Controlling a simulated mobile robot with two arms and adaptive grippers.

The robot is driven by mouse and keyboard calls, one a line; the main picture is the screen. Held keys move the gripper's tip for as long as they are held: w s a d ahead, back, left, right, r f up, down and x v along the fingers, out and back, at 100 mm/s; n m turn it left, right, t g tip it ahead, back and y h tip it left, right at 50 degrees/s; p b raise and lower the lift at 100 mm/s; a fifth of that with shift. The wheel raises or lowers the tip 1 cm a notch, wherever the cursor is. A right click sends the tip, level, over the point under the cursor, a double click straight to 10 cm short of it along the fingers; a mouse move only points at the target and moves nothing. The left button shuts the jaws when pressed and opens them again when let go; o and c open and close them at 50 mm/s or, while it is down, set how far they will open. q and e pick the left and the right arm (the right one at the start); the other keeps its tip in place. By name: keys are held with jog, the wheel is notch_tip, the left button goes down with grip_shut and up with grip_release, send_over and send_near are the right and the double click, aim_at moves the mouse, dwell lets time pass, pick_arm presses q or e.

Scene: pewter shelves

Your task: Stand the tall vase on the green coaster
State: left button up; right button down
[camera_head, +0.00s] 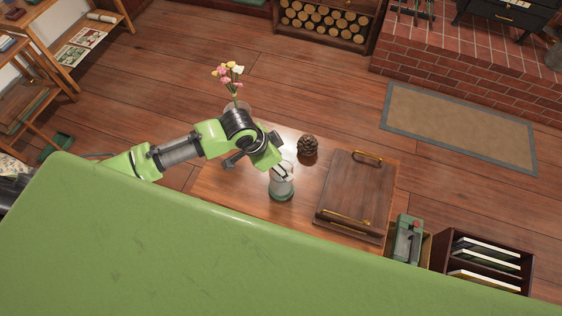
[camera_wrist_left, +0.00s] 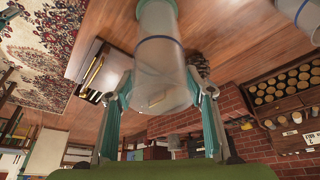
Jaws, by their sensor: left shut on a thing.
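The tall vase (camera_head: 279,180) is a clear glass cylinder, seen at the middle of the head view. My left gripper (camera_head: 284,172) is shut on it. The green coaster (camera_head: 283,196) lies on the low wooden table, directly under the vase, which looks upright. I cannot tell whether its base touches the coaster or hovers just above it. My right gripper is not in view.
The table (camera_head: 215,184) also bears a dark wooden tray (camera_head: 352,190) with brass handles, right of the coaster, and a pine cone (camera_head: 307,146) behind. Flowers (camera_head: 230,72) stand in another clear vase behind my left arm. A crate (camera_head: 480,262) with books stands beyond the table's right.

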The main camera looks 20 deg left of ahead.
pick_arm(q)
jog(key=shift+f, duration=0.5)
jog(key=o, duration=1.9)
jog(key=shift+o, duration=0.2)
